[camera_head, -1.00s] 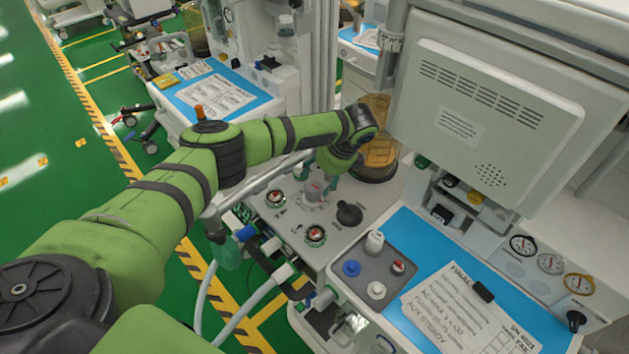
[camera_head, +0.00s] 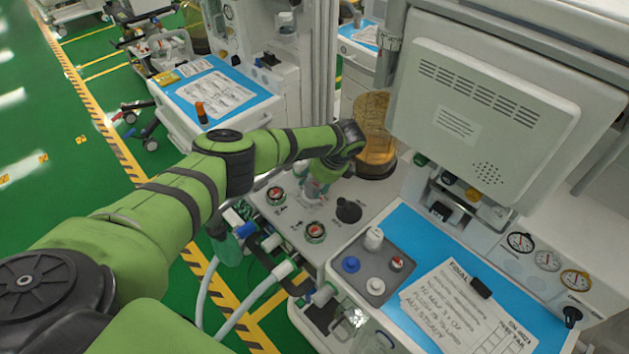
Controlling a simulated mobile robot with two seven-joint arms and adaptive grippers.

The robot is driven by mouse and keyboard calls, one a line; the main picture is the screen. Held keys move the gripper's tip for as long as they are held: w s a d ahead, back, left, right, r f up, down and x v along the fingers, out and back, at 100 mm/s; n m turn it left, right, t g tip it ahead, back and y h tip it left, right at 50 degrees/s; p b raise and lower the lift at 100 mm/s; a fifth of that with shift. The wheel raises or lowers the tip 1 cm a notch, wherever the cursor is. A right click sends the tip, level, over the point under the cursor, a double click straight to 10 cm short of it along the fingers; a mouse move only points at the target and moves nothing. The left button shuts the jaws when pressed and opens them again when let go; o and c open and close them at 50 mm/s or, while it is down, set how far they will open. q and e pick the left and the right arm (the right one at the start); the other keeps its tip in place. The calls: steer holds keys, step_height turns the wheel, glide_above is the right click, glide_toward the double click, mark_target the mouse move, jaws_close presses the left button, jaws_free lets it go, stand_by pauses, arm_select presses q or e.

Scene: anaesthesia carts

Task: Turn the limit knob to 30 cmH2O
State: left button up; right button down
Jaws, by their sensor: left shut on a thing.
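My left gripper (camera_head: 316,186) points down at the panel's back part and is shut on a knob there, which I take to be the limit knob. The fingers and wrist hide most of this knob, and its scale and pointer cannot be read. Two small round red-marked dials (camera_head: 276,195) and (camera_head: 315,231) and a black knob (camera_head: 348,210) sit near the gripper, clear of it. My right gripper is not in view.
An amber canister (camera_head: 374,130) stands just behind my wrist, and a grey monitor (camera_head: 490,110) overhangs the right. Hoses (camera_head: 262,292) hang off the panel's front left. A grey tray (camera_head: 370,268) with small knobs and a paper sheet (camera_head: 470,310) lie on the blue worktop.

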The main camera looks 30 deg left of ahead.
arm_select(q)
steer(key=shift+w+a+f+n+g+b, duration=0.1)
steer(key=shift+w+n+g+b, duration=0.05)
steer(key=shift+n+b, duration=0.4)
steer(key=shift+w+a+n+g+b, duration=0.1)
steer(key=shift+n+g+b, duration=0.05)
steer(key=shift+n+b, duration=0.4)
steer(key=shift+r+n+b, duration=0.2)
steer(key=shift+n+b, duration=0.1)
steer(key=shift+n, duration=0.2)
steer(key=shift+r, duration=0.1)
steer(key=shift+a, duration=0.1)
steer(key=o, duration=1.1)
steer(key=shift+g, duration=0.3)
steer(key=shift+r, duration=0.1)
steer(key=shift+v, duration=3.6)
